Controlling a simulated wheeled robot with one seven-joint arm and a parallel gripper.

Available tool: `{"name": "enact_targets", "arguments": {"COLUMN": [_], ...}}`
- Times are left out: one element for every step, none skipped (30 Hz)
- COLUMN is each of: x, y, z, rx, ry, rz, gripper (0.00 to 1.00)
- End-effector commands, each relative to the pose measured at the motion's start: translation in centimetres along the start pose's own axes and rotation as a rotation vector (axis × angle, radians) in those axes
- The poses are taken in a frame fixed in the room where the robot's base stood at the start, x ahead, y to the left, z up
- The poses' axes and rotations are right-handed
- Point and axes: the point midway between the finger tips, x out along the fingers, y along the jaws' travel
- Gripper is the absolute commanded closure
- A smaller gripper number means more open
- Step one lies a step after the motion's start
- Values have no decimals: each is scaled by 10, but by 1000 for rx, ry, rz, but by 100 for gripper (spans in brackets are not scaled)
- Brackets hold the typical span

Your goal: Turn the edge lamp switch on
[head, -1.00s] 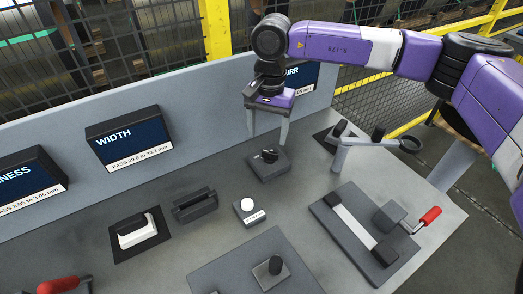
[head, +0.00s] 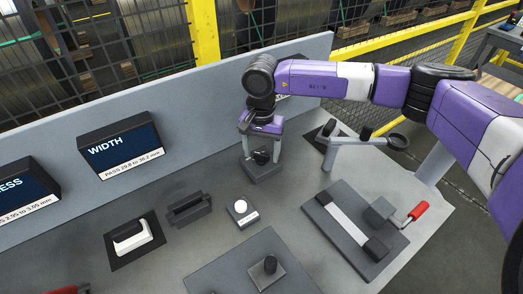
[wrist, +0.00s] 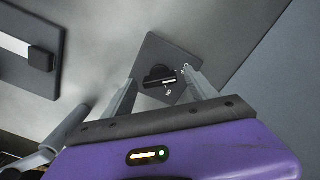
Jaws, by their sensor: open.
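A black rotary knob (head: 261,157) sits on a small grey block (head: 264,172) near the back panel; I take it as the edge lamp switch, though its label is too small to read. In the wrist view the knob (wrist: 158,76) has a white mark and stands on its grey plate (wrist: 172,48). My gripper (head: 261,160) is open and points down over the knob, one finger on each side. In the wrist view its fingertips (wrist: 160,80) straddle the knob with gaps; whether either touches it I cannot tell.
A fixture with a red-handled clamp (head: 417,212) lies front right. The back panel (head: 200,105) rises behind.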

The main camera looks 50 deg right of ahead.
Motion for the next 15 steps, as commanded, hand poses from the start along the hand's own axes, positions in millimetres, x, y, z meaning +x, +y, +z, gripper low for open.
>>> {"name": "enact_targets", "arguments": {"x": [0,0,0,0,0,0,0,0,0,0,0,0,0,0,0], "y": [0,0,0,0,0,0,0,0,0,0,0,0,0,0,0], "z": [0,0,0,0,0,0,0,0,0,0,0,0,0,0,0], "rx": [0,0,0,0,0,0,0,1,1,1,1,1,2,4,8], "ry": [0,0,0,0,0,0,0,0,0,0,0,0,0,0,0], "rz": [0,0,0,0,0,0,0,0,0,0,0,0,0,0,0], "gripper": [35,41,48,54,60,68,74,80,88,94,95,95,95,95,95]}}
